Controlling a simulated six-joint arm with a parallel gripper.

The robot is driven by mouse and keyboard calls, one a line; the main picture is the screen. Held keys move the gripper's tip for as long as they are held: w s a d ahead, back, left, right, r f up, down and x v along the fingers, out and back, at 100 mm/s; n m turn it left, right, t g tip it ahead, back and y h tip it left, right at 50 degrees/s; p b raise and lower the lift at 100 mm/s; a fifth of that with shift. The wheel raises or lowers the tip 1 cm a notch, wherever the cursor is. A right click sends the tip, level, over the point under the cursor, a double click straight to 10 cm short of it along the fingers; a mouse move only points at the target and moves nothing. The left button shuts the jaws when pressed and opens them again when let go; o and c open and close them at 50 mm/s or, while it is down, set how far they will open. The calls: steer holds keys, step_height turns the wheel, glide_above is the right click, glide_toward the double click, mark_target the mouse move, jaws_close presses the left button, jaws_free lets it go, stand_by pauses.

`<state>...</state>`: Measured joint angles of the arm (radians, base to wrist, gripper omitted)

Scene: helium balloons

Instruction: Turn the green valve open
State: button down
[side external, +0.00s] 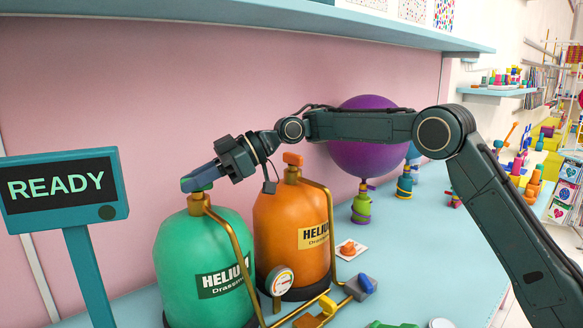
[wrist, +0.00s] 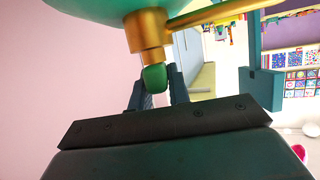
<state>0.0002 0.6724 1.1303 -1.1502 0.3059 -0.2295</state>
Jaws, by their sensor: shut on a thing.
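The green helium tank (side external: 190,265) stands at the left of the table with a brass neck on top. Its green valve (side external: 200,187) sits on that neck and is mostly hidden by my gripper (side external: 197,181) in the side view. In the wrist view the green valve (wrist: 154,77) projects from the brass neck (wrist: 147,33), between the two fingers of my gripper (wrist: 158,92). My gripper is shut on the valve, reaching in from the right. How far the valve is turned cannot be told.
An orange helium tank (side external: 285,232) with an orange valve (side external: 293,159) stands close at the right. Brass pipes (side external: 240,265) and a gauge (side external: 280,281) are in front. A READY display (side external: 62,188) is at the left. A purple balloon (side external: 368,150) floats behind my arm, under a shelf (side external: 330,28).

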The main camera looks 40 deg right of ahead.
steer(key=shift+n+g+y, duration=0.3)
steer(key=shift+n+g, duration=0.4)
steer(key=shift+g, duration=0.1)
steer(key=c, duration=1.3)
jaws_free()
steer(key=shift+v, duration=3.75)
